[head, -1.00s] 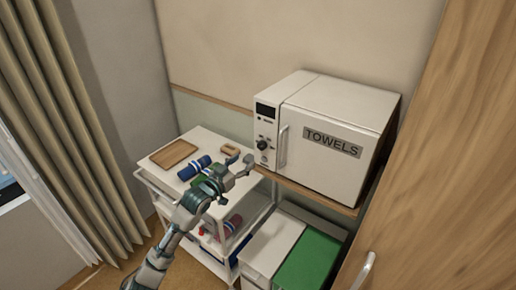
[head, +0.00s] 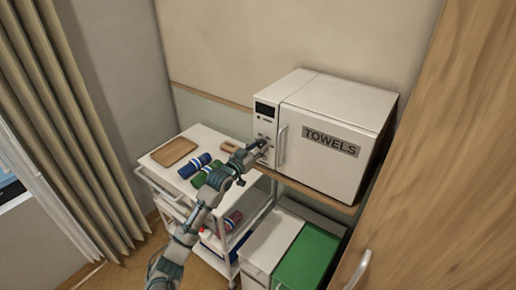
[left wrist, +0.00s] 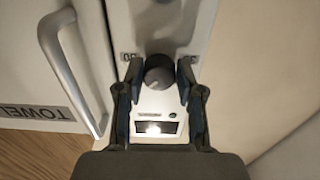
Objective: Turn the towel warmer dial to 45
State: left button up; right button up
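The white towel warmer (head: 345,106), labelled TOWELS, stands on a wooden shelf, with its control panel on the left of its front. In the left wrist view, a dark round dial (left wrist: 160,70) sticks out from the white panel, near a small display (left wrist: 159,128). My left gripper (left wrist: 160,66) is open, with one finger on each side of the dial and a small gap seeming to show on both sides. In the head view, my left gripper (head: 259,147) is at the panel and hides the dial. The dial's setting cannot be read. My right gripper is not in view.
The warmer's door handle (left wrist: 70,75) stands out beside the panel. A white trolley (head: 203,135) left of the warmer carries a wooden tray (head: 174,152) and rolled towels (head: 194,166). White and green bins (head: 312,258) stand below the shelf. A wooden door (head: 455,160) closes off the right.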

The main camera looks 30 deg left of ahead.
pick_arm(q)
jog(key=c, duration=0.4)
jog(key=n+p, duration=0.1)
jog(key=p, duration=0.1)
jog(key=shift+r+n+p, duration=0.2)
jog(key=shift+n+p, duration=0.1)
jog(key=shift+c, duration=0.2)
jog(key=shift+f, duration=0.15)
jog(key=o, duration=1)
jog(key=shift+o, duration=0.8)
jog(key=shift+a, duration=0.1)
jog(key=s+a, duration=0.1)
jog(key=s, duration=1.1)
jog(key=shift+f, duration=0.15)
jog(key=shift+w, duration=0.1)
